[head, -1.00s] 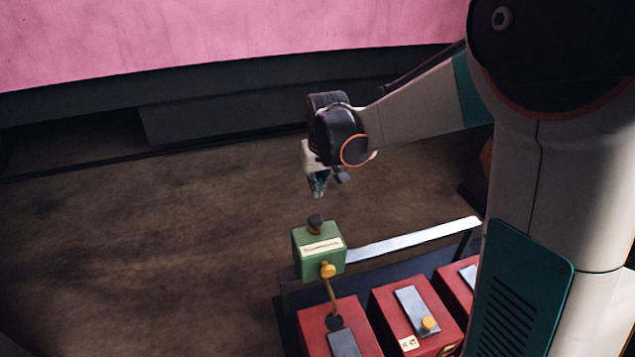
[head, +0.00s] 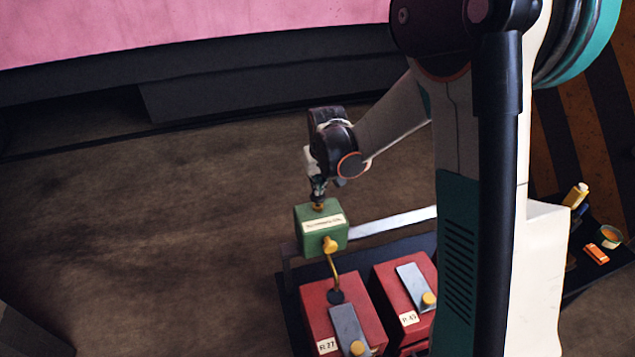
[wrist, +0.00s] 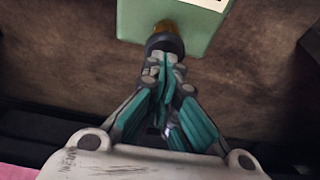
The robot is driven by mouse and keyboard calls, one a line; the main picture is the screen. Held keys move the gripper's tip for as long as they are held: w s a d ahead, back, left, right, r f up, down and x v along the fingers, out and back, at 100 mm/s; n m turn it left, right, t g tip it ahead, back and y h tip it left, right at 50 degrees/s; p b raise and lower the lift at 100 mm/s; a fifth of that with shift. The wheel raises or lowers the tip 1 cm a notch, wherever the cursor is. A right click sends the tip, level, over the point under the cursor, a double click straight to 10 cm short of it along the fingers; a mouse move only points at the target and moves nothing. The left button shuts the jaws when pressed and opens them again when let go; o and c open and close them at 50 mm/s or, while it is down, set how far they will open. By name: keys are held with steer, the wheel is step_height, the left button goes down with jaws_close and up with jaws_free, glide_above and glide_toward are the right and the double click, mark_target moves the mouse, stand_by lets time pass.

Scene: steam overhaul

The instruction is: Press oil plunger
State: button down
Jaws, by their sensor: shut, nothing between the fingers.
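The green oil box (head: 320,231) with a pale label stands at the end of a metal bar. A plunger rises from its top; its brass stem (head: 318,207) shows just under my gripper. In the wrist view the plunger's dark round knob (wrist: 165,43) sits at the fingertips, with the green box (wrist: 196,28) beyond it. My gripper (head: 318,192) is shut, with nothing between the fingers, and points down at the knob. The tips appear to meet the knob; I cannot tell whether they press it. A brass fitting (head: 331,244) and pipe run from the box's front.
Red boxes (head: 315,299) with metal plates and yellow knobs stand on a dark bench below the green box. A yellow bottle (head: 576,195), an orange item (head: 596,254) and a round tin (head: 609,236) lie at the right.

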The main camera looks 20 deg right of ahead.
mark_target(320, 201)
step_height(320, 201, down, 3)
steer(key=b, duration=0.2)
steer(key=shift+b, duration=0.4)
steer(key=shift+s+r, duration=0.1)
step_height(320, 201, up, 5)
steer(key=p, duration=0.3)
steer(key=v, duration=0.9)
steer(key=shift+r, duration=0.1)
stand_by(0.9)
steer(key=shift+r+b, duration=0.5)
steer(key=shift+r, duration=0.85)
